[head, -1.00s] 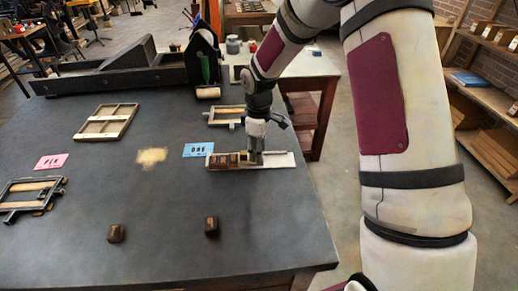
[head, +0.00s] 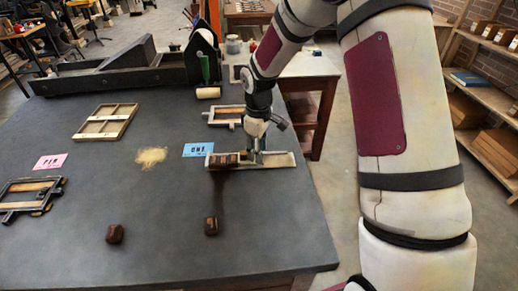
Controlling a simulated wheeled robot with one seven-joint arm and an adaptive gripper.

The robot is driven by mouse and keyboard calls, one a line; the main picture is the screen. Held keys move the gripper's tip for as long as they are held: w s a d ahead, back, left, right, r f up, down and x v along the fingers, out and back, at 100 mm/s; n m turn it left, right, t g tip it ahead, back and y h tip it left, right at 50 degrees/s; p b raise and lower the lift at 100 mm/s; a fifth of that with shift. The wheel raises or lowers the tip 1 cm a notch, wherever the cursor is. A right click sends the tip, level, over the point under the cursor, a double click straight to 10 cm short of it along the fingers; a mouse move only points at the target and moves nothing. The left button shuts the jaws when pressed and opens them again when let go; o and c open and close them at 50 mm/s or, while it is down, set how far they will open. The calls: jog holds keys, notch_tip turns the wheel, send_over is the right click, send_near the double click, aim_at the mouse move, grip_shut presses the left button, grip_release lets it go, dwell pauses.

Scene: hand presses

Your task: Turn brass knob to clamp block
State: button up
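A long shallow pale tray or clamp frame (head: 280,160) lies on the dark table beside a blue card. Brown blocks (head: 223,160) sit in its left part. My gripper (head: 252,157) points down at the middle of this frame, just right of the blocks. Its fingertips are small and merge with the frame, so I cannot tell whether they are open or touching anything. I cannot make out a brass knob; it may be hidden at the fingers. Two loose dark brown blocks, one at the left (head: 115,234) and one at the right (head: 211,226), lie near the table's front.
A blue card (head: 198,150) and a pink card (head: 50,162) lie on the table. Wooden frames stand at the left (head: 30,213), upper left (head: 105,107) and behind my gripper (head: 222,107). A large dark press (head: 120,80) lines the back. The front middle is mostly clear.

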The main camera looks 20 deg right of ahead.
jog(key=shift+r, duration=0.1)
notch_tip(320, 180, up, 12)
dwell(0.6)
jog(key=shift+s+a, duration=0.1)
jog(key=s+r+m+t, duration=0.2)
jog(key=s+r+m, duration=0.1)
jog(key=s+r, duration=0.55)
jog(key=s+r+m+t, duration=0.1)
jog(key=s+r+m, duration=0.35)
jog(key=s, duration=0.75)
jog(key=s+r+m+t, duration=0.1)
jog(key=s+m+t, duration=0.1)
jog(key=s, duration=0.7)
jog(key=shift+d, duration=0.35)
jog(key=shift+r, duration=0.1)
